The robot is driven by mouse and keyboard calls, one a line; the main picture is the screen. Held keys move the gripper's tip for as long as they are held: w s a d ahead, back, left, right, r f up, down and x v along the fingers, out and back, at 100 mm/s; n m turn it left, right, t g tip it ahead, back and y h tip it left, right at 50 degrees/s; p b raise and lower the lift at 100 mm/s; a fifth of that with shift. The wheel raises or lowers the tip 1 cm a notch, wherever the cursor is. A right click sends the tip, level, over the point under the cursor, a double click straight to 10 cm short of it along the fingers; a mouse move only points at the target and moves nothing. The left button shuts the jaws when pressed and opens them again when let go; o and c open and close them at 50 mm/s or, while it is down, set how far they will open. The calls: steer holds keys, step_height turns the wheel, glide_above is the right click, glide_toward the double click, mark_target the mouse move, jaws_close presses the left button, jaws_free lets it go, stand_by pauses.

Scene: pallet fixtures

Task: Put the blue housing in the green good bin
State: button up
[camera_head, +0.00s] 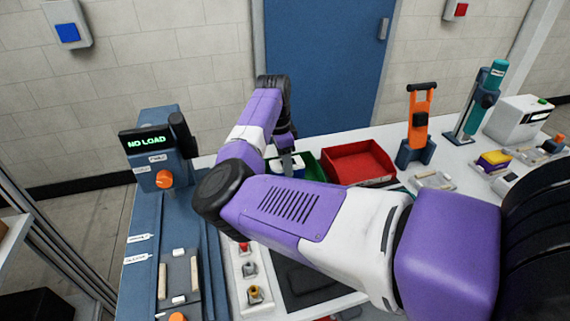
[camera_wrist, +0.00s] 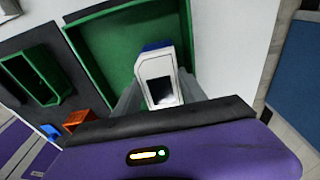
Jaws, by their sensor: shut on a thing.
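The housing (camera_wrist: 158,72) is between my fingers in the wrist view, with a white face around a dark opening and blue at its far edge. My gripper (camera_wrist: 160,92) is shut on it. The green bin (camera_wrist: 95,40) lies beneath and around the housing in that view; I cannot tell whether the housing touches its floor. In the head view my gripper (camera_head: 290,158) is at the green bin (camera_head: 313,168), largely hidden by my arm, and a little of the white and blue housing (camera_head: 299,166) shows there.
The red bin (camera_head: 357,162) stands right of the green bin. A smaller green holder (camera_wrist: 35,75) and an orange block (camera_wrist: 80,120) show in the wrist view. An orange-handled fixture (camera_head: 418,125) stands further right. A "NO LOAD" display station (camera_head: 150,145) stands at left.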

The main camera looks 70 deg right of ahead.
steer(key=shift+f, duration=0.45)
steer(key=shift+f, duration=0.1)
steer(key=o, duration=1.2)
steer(key=r, duration=0.4)
steer(key=r+b, duration=0.1)
steer(key=r, duration=0.3)
steer(key=w+a+r+b, duration=0.1)
steer(key=r, duration=0.3)
steer(key=shift+r, duration=0.1)
